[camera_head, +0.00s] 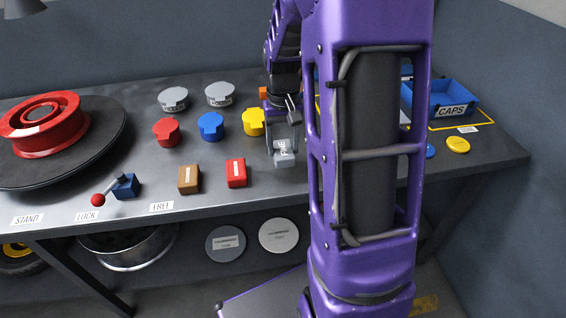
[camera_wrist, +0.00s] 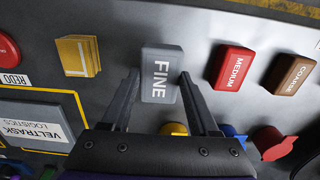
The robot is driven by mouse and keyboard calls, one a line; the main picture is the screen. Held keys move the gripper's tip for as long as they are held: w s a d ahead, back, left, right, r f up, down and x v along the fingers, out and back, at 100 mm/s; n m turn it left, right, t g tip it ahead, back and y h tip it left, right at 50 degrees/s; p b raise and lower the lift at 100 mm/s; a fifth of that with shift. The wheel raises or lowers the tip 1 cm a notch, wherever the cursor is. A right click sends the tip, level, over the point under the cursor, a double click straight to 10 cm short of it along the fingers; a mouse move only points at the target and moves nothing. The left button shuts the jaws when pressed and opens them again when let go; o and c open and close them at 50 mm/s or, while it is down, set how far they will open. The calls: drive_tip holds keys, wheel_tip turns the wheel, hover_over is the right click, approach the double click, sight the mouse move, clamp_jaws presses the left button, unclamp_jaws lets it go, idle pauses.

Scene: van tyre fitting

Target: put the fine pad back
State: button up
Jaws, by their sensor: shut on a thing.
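The fine pad (camera_wrist: 153,88) is a grey block with the word FINE on it. In the wrist view it sits between the two fingers of my gripper (camera_wrist: 160,76), which is shut on it. In the head view the fine pad (camera_head: 284,160) shows below my gripper (camera_head: 283,135), at the bench's middle; whether it touches the bench I cannot tell. The red medium pad (camera_head: 236,174) and the brown coarse pad (camera_head: 189,180) stand to its left in a row. They also show in the wrist view, medium (camera_wrist: 232,68) and coarse (camera_wrist: 291,74), right of the fine pad.
Red (camera_head: 167,132), blue (camera_head: 211,126) and yellow (camera_head: 253,122) caps stand behind the pads. A red-handled lever (camera_head: 124,187) and a turntable (camera_head: 105,135) with a red wheel are at left. A blue CAPS tray (camera_head: 470,92) is at right. A yellow block (camera_wrist: 77,56) lies nearby.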

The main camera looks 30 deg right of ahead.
sight(283, 159)
drive_tip(key=shift+f+b, duration=0.35)
drive_tip(key=shift+f, duration=1.8)
drive_tip(key=shift+f, duration=0.2)
drive_tip(key=o, duration=1.3)
wheel_tip(283, 159, up, 12)
drive_tip(key=shift+r+p, duration=0.25)
drive_tip(key=shift+p, duration=0.85)
